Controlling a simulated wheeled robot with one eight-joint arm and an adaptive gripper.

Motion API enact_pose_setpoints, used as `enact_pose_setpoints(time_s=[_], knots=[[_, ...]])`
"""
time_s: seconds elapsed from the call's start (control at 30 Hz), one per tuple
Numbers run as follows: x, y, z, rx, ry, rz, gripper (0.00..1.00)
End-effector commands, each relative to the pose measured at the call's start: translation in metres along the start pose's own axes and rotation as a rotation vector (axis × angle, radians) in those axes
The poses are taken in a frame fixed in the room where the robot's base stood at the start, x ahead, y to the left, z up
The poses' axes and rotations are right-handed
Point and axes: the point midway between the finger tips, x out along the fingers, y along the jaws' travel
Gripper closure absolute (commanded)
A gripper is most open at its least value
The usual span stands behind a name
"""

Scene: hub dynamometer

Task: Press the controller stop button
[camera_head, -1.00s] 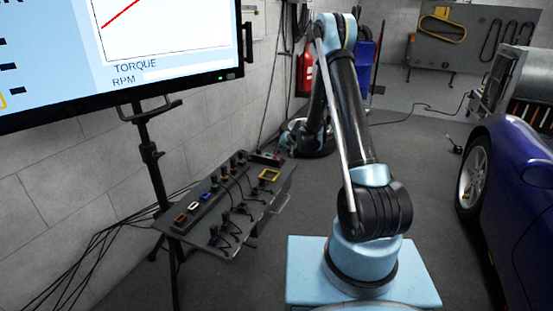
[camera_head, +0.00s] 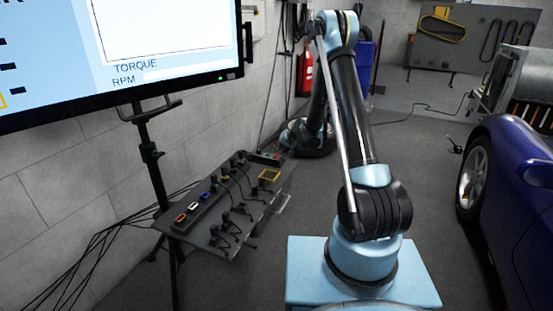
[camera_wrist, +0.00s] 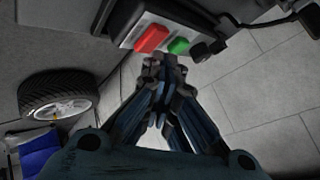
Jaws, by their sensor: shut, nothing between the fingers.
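The controller (camera_wrist: 125,38) is a box with a pale face carrying a red button (camera_wrist: 152,38) and a green button (camera_wrist: 178,45). In the head view the controller (camera_head: 264,159) is small, at the far end of the grey table. My gripper (camera_wrist: 165,62) is shut and empty, with its fingertips just below the two buttons in the wrist view. I cannot tell whether they touch the controller. In the head view my gripper is small and partly hidden among my arm links near the controller.
A large monitor (camera_head: 150,77) stands at left on a black stand (camera_head: 160,185). A blue car (camera_head: 520,190) is at right. A wheel (camera_wrist: 58,105) shows in the wrist view. Grey floor lies between.

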Motion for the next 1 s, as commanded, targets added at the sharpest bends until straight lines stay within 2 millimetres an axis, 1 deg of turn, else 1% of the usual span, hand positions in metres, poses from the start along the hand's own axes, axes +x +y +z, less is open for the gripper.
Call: enact_pose_setpoints(time_s=[0.5,1.0], knots=[[-0.005,-0.004,-0.003,0.0,0.0,0.0,1.0],[-0.031,-0.023,-0.022,0.0,0.0,0.0,1.0]])
